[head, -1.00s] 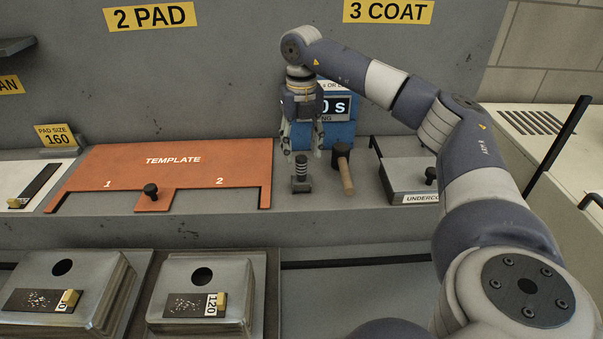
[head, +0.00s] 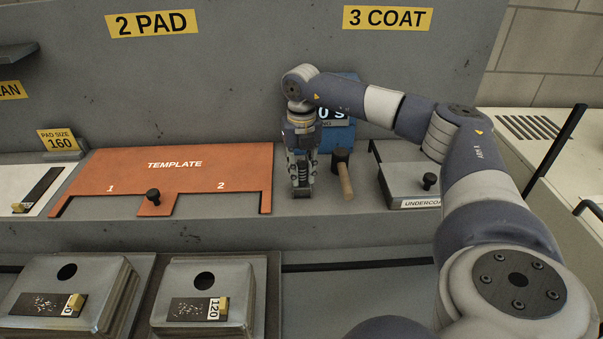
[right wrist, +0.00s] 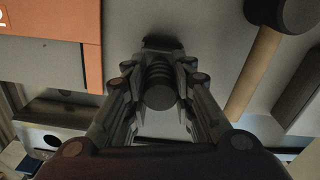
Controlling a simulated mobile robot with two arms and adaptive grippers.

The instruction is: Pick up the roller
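A short dark ribbed grip stands upright on the grey ledge; in the right wrist view the ribbed grip (right wrist: 160,91) has a wider dark foot beyond it. It is probably the roller, though its lower part is mostly hidden. My right gripper (head: 302,190) is lowered over it, pointing down. In the right wrist view its two fingers (right wrist: 160,72) stand on either side of the grip, close to it. I cannot tell whether they touch it. A black-headed tool with a wooden handle (head: 345,181) lies just to the right. My left gripper is not in view.
An orange template (head: 170,172) with a black knob lies left of the gripper. A grey lidded tray (head: 408,181) marked UNDERCOAT is on the right. A blue timer box (head: 337,135) stands behind. Metal blocks (head: 205,275) sit in front, below the ledge.

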